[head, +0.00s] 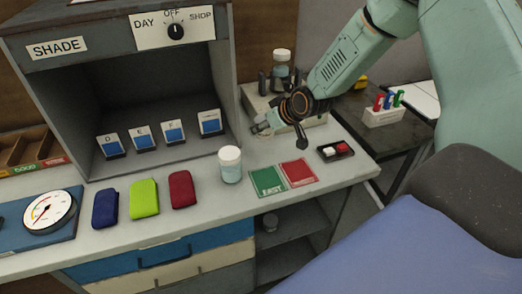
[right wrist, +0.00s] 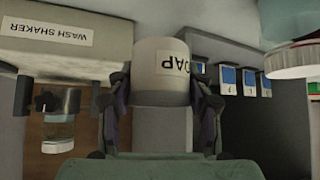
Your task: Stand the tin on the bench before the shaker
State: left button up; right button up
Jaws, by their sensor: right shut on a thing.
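My right gripper (head: 268,122) is shut on the tin, which carries a SOAP label that reads upside down in the right wrist view (right wrist: 158,62). In the head view only a small grey-white part of the tin (head: 262,127) shows beside the fingers. I cannot tell whether it touches the bench (head: 215,200). The shaker (head: 252,100) stands at the back of the bench, right of the shade box and partly hidden by my gripper. My left gripper is not in view.
A white-lidded jar (head: 230,165) stands near the bench front, beside a green card (head: 267,181) and a red card (head: 298,172). A small black tray (head: 335,151) lies right of them. The shade box (head: 120,90) stands left. Three coloured pouches (head: 144,198) lie in front of it.

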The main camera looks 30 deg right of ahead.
aim_at(264, 135)
notch_tip(264, 135, down, 3)
jog(key=shift+w+a+r+b, duration=0.1)
jog(key=shift+w+a+b, duration=0.05)
jog(key=shift+b, duration=0.15)
jog(key=shift+d+f, duration=0.25)
jog(key=shift+f, duration=0.4)
notch_tip(264, 135, down, 2)
jog(key=shift+f+b, duration=0.15)
jog(key=shift+b, duration=0.3)
jog(key=shift+a+f, duration=0.15)
jog(key=shift+f, duration=0.15)
jog(key=shift+f, duration=0.1)
